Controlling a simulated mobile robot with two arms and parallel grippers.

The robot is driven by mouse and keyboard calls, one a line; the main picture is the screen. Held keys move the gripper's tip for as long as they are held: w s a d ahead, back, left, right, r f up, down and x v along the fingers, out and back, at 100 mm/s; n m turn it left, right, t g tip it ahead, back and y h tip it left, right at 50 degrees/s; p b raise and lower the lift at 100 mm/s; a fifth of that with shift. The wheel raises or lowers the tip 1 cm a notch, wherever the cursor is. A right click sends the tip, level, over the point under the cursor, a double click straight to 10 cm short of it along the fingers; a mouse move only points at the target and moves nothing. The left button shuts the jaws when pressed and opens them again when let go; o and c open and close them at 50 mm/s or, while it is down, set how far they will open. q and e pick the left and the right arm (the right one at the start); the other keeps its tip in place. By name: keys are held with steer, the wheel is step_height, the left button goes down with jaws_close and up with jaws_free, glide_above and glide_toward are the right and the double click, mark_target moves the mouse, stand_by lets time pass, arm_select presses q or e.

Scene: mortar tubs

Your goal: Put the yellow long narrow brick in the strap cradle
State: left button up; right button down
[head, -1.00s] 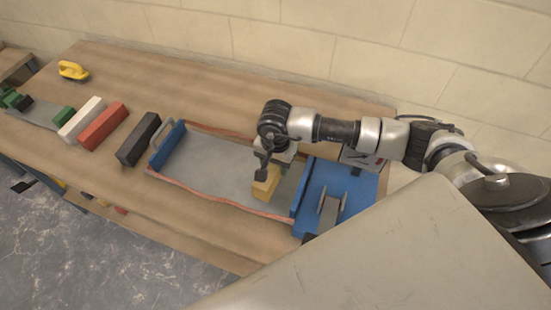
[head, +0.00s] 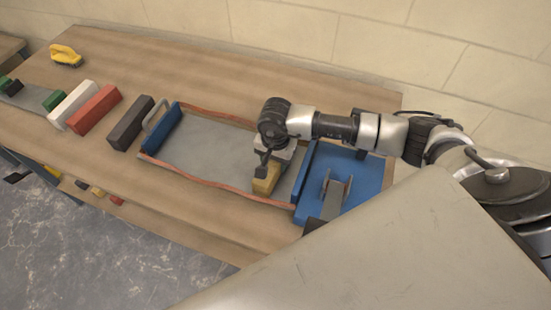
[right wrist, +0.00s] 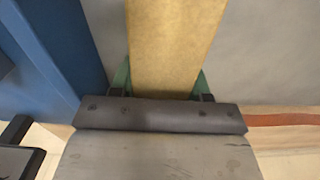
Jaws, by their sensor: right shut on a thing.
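The yellow long narrow brick (head: 264,186) is held by my right gripper (head: 266,168) over the right part of the strap cradle (head: 205,145). The cradle has a grey bed, blue end walls and orange-red straps along its long sides. In the right wrist view the yellow brick (right wrist: 176,45) lies between the green fingers of my right gripper (right wrist: 165,82), with grey bed on both sides and a blue end wall (right wrist: 50,45) at left. The gripper hides part of the brick in the head view. I cannot tell whether the brick touches the bed. My left gripper is out of view.
A black brick (head: 131,123), a red brick (head: 94,110) and a white brick (head: 72,105) lie left of the cradle. A yellow-handled tool (head: 66,55) lies at the back left. A blue plate with a grey bracket (head: 338,190) adjoins the cradle's right end.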

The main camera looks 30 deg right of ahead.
steer(key=shift+f+b, duration=0.35)
steer(key=shift+b, duration=0.1)
steer(key=shift+c, duration=2.4)
jaws_free()
steer(key=shift+s+f, duration=0.1)
steer(key=shift+f, duration=0.05)
